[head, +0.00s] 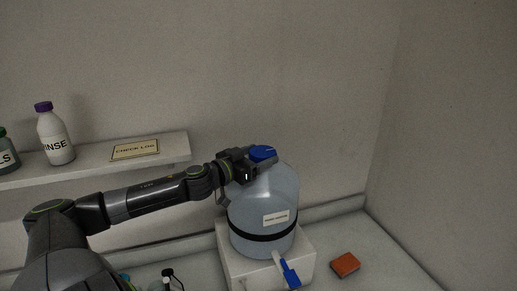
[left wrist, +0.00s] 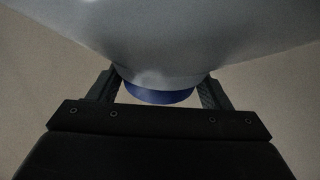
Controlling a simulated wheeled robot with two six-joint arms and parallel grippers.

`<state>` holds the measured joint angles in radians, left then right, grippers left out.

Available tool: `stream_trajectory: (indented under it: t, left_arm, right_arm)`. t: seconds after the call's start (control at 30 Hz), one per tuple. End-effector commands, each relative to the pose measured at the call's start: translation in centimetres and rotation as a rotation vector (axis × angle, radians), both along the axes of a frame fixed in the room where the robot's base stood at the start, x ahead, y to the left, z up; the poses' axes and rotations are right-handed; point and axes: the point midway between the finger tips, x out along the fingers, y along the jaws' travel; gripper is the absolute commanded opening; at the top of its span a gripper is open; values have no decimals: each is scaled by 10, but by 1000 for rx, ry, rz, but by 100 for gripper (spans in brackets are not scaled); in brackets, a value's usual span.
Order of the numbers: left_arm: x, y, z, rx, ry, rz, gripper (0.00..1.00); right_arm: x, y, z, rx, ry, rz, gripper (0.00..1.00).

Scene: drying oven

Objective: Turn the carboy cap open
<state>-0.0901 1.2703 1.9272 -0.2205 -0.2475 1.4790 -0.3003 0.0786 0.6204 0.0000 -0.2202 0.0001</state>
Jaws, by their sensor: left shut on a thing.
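The carboy (head: 264,203) is a large pale blue-grey jug with a black band and a label, upright on a white block. Its blue cap (head: 263,153) is on top. My left gripper (head: 249,163) reaches the cap from the left, at the top of the carboy. In the left wrist view the blue cap (left wrist: 158,97) sits between the two fingers of my left gripper (left wrist: 158,90), with the carboy's shoulder (left wrist: 165,45) beyond. The gripper is shut on the cap. My right gripper is not in view.
The white block (head: 240,266) carries the carboy, whose spigot with a blue handle (head: 290,274) points forward. An orange-brown sponge-like block (head: 345,264) lies to the right. A shelf (head: 179,148) at left holds a rinse bottle (head: 55,137) and a check log card (head: 136,149). Walls close the back and right.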

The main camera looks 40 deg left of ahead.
Motion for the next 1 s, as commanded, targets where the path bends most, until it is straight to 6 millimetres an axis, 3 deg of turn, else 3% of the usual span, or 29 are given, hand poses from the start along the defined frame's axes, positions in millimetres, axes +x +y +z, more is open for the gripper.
stream_trajectory:
  t: [0.6, 0.63, 0.73, 1.0]
  left_arm:
    - [1, 0, 1, 1, -3, -30, 49]
    - [1, 0, 1, 2, -3, -30, 75]
    - [1, 0, 1, 2, -3, -30, 88]
    - [0, 0, 1, 1, -2, -29, 92]
  right_arm:
    - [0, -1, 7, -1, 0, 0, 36]
    - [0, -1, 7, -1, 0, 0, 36]
    - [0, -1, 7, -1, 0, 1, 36]
    - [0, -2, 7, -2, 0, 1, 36]
